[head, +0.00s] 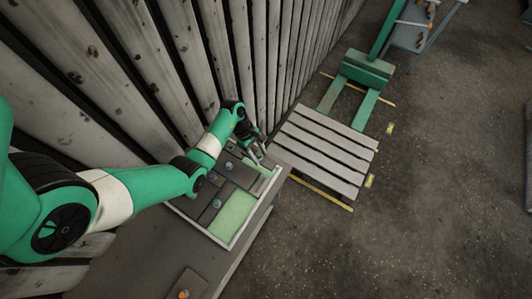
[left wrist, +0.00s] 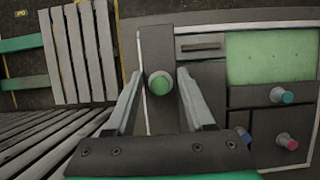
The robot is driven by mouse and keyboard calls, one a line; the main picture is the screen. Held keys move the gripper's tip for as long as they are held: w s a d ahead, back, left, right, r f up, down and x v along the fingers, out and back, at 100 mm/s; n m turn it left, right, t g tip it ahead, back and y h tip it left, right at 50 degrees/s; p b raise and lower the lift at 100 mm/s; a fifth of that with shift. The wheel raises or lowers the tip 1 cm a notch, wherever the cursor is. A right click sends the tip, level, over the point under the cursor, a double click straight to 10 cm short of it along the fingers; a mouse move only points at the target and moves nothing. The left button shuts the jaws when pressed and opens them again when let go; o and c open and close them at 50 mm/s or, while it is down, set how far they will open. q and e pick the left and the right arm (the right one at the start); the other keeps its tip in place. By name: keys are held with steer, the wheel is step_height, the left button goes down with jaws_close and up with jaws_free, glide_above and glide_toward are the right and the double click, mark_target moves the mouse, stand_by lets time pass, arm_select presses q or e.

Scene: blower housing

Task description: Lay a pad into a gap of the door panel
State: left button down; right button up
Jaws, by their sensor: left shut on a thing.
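The door panel (head: 231,246) lies on the bench as a light-rimmed tray. Dark pads with knobs cover part of it, and bare green gaps (head: 236,212) show between them. In the left wrist view one green gap (left wrist: 272,57) is at the upper right. Pads with a teal knob (left wrist: 282,96) and a pink knob (left wrist: 287,141) lie below it. My left gripper (head: 261,156) is over the panel's far end. It is shut on a green knob (left wrist: 160,83) of a dark pad. How far that pad is from the panel is unclear. My right gripper is out of view.
A loose dark pad with an orange knob (head: 185,284) lies on the bench (head: 115,268). A slatted pallet (head: 322,150) on a green lift stands beyond the bench. A slatted wall (head: 140,70) runs close behind my left arm.

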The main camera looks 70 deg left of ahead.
arm_select(q)
steer(key=shift+f+b, duration=1.7)
steer(key=shift+b, duration=0.25)
steer(key=shift+f+b, duration=0.5)
steer(key=shift+f, duration=0.25)
